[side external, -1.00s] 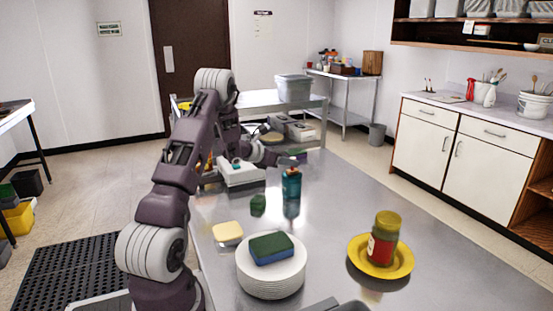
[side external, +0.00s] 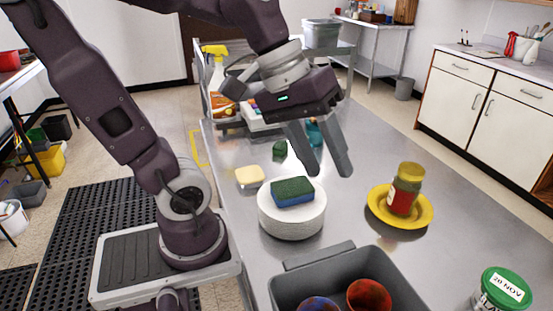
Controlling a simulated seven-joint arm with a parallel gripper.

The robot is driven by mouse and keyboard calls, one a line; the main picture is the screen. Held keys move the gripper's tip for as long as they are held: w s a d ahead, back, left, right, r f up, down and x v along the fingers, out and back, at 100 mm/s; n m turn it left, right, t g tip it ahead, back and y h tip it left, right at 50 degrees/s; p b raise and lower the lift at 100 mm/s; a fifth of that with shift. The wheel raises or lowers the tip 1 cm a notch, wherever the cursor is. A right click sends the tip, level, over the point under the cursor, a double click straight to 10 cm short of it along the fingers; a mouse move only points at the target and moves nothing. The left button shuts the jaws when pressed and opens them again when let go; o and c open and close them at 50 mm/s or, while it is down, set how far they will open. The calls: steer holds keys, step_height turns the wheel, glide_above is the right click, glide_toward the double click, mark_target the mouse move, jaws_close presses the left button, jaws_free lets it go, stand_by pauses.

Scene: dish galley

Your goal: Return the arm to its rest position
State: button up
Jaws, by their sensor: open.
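My gripper (side external: 328,172) hangs above the steel table in the side external view, fingers spread and pointing down, with nothing between them. It appears behind and to the right of a stack of white plates (side external: 291,222) that bears a green and blue sponge (side external: 292,192). The arm bends high over the left part of the table, its upper joint cut off by the top edge. A teal bottle (side external: 314,132) is partly hidden behind the fingers.
A yellow plate (side external: 424,217) with a jar (side external: 404,189) stands to the right. A grey bin (side external: 290,290) with two cups is in front, and a green-lidded tub (side external: 502,290) at the front right. A yellow sponge (side external: 250,177), a green block (side external: 280,150) and a spray bottle (side external: 217,75) stand left and behind.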

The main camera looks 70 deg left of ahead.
steer(key=s+a+f+m+t+y, duration=0.1)
steer(key=s+a+m+y, duration=0.2)
steer(key=s+m, duration=0.3)
steer(key=shift+s+f, duration=0.15)
steer(key=shift+s, duration=0.1)
stand_by(0.8)
